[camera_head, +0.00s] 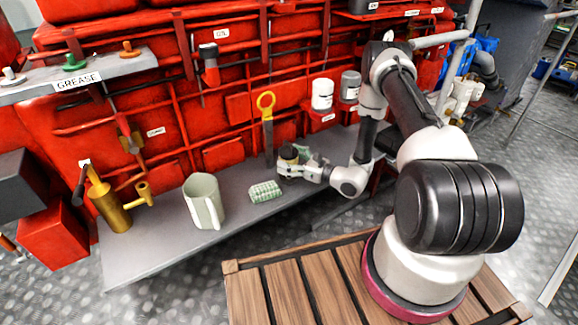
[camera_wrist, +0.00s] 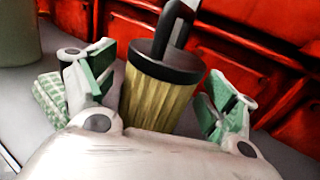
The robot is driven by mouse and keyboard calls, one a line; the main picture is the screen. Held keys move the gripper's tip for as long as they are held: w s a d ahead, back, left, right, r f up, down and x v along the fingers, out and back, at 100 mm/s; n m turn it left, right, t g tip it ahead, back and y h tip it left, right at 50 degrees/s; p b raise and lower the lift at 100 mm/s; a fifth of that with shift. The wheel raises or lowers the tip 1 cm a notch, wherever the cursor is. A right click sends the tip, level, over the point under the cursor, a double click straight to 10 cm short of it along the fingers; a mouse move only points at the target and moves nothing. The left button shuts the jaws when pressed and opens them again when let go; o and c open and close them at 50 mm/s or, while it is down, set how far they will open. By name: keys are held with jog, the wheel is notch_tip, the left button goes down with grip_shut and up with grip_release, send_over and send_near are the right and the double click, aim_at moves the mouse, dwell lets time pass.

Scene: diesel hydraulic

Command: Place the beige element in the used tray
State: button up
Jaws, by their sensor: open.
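The beige element (camera_wrist: 155,100) is a pleated cylinder with a black cap, standing nearly upright in the wrist view. In the head view it shows small and partly covered (camera_head: 288,153), on or just above the grey bench. My gripper (camera_wrist: 163,80) is open, with one green-padded finger on each side of the element. Gaps show between the pads and the element. In the head view my gripper (camera_head: 292,166) reaches in from the right, low over the bench. The element's lower end is hidden by my gripper. I cannot make out which thing is the used tray.
On the grey bench (camera_head: 150,255), a green-white checked cloth (camera_head: 265,191) and a pale jug (camera_head: 204,201) lie left of my gripper. A yellow-ringed tool (camera_head: 267,125) stands behind. White (camera_head: 322,95) and grey (camera_head: 350,87) canisters sit back right. Brass parts (camera_head: 110,205) stand far left.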

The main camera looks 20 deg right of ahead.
jog(key=shift+w+a, duration=0.15)
jog(key=c, duration=1.3)
jog(key=shift+r, duration=0.1)
